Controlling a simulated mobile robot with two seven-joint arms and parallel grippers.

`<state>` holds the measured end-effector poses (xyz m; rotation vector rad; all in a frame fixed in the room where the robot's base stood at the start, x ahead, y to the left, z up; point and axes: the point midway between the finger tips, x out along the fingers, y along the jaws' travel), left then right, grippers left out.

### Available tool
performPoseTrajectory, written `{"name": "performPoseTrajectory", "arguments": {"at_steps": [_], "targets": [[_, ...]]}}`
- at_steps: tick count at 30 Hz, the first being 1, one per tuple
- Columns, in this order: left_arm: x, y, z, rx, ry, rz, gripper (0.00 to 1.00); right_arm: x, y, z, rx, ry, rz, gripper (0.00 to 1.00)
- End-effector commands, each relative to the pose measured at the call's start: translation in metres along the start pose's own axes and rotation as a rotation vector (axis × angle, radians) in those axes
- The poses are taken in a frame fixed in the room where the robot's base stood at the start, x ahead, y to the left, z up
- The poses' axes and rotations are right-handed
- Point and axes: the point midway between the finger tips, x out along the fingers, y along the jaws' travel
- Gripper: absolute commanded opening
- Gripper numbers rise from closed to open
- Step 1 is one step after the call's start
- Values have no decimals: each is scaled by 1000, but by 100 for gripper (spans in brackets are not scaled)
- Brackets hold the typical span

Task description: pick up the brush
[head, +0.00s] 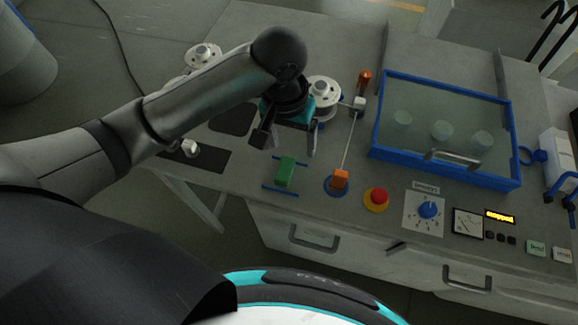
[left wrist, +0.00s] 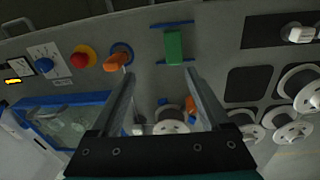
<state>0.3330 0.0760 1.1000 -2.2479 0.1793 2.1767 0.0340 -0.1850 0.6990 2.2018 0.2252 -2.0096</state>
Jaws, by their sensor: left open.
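A green block (head: 286,171) lies across two thin blue bars on the grey bench; no bristles show, so I cannot tell whether it is the brush. It also shows in the left wrist view (left wrist: 173,47), ahead of the fingertips and slightly right of centre. My left gripper (head: 287,143) is open and empty above the bench, behind the green block in the head view. In the left wrist view its two fingers (left wrist: 160,76) stand well apart with nothing between the tips. My right gripper is not in view.
An orange-tipped lever (head: 340,179) and a red button (head: 376,198) stand right of the green block. A blue-framed tank (head: 445,170) is farther right. White spools (head: 323,90) stand behind the gripper. Dark mats (head: 205,157) lie to the left.

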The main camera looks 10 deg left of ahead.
Motion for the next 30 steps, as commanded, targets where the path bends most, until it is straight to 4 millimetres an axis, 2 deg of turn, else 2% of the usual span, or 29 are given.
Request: {"name": "performPoseTrajectory", "arguments": {"at_steps": [4,8,21,30], "targets": [[-14,-14,-4,-40,-26,-63,80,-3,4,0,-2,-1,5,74],[-12,-18,-3,-54,-37,-78,80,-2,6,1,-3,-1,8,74],[71,-24,0,-54,-37,-76,80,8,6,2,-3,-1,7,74],[94,-26,1,-54,-36,-77,80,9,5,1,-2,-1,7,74]]}}
